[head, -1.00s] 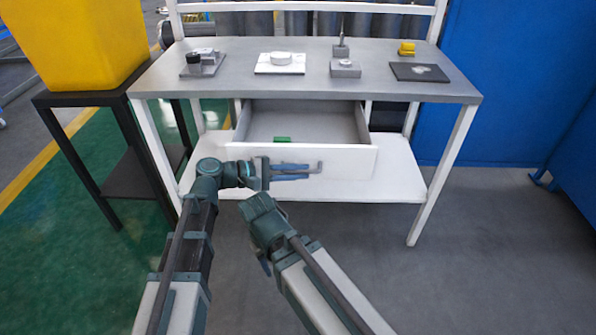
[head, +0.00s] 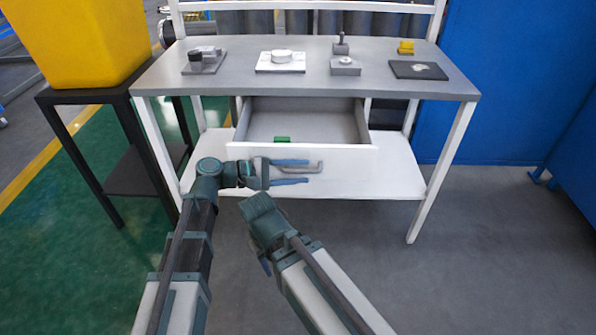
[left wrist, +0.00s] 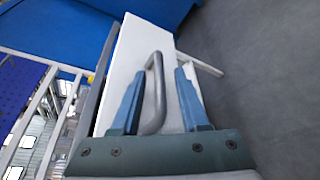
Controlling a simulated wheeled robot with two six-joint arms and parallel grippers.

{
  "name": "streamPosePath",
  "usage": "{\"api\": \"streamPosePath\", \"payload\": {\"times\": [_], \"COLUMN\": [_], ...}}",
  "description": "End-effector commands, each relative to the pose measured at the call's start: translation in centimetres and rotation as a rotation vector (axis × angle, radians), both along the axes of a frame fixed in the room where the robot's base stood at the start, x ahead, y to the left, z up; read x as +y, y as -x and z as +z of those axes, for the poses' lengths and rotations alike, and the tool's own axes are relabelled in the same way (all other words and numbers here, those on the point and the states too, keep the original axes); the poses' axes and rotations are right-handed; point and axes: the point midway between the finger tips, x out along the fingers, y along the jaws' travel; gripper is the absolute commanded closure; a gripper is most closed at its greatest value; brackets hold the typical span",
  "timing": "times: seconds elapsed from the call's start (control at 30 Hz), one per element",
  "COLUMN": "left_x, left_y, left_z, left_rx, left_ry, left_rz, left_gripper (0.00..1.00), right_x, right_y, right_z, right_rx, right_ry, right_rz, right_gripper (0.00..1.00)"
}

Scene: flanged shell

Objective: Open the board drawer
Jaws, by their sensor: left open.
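My left gripper (head: 305,172) is open, with one finger above and one below the handle. In the left wrist view the handle (left wrist: 155,92) lies between the two blue fingers of my left gripper (left wrist: 158,95), with gaps beside it. My right arm reaches up from the bottom of the head view; its gripper (head: 258,212) is below the drawer front, its fingers not clearly visible.
A white lower shelf (head: 400,165) lies beneath the drawer. A black stand (head: 85,95) with a yellow bin (head: 75,40) is at left. Floor at right is clear.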

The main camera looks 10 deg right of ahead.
Motion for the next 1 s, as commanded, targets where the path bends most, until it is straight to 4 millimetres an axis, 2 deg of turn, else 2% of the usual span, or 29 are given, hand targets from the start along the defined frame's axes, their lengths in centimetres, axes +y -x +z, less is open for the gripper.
{"api": "streamPosePath", "payload": {"times": [0.17,0.4,0.6,0.8,1.0], "left_x": [1.9,7.1,10.8,12.9,13.5], "left_y": [0.1,0.3,0.5,0.6,0.7], "left_z": [0.6,1.8,2.5,2.9,2.9], "left_rx": [0.000,0.000,0.000,0.000,0.000], "left_ry": [0.000,0.000,0.000,0.000,0.000], "left_rz": [0.004,0.006,0.004,0.001,0.001], "left_gripper": [0.55,0.55,0.55,0.55,0.55], "right_x": [0.0,0.1,0.1,0.1,0.1], "right_y": [0.0,0.0,0.0,0.0,0.0], "right_z": [0.6,1.8,2.5,2.8,2.9], "right_rx": [0.000,0.001,0.001,0.002,0.001], "right_ry": [-0.001,-0.003,-0.004,-0.005,-0.004], "right_rz": [0.000,-0.001,-0.001,-0.001,-0.001], "right_gripper": [0.50,0.50,0.50,0.50,0.50]}}
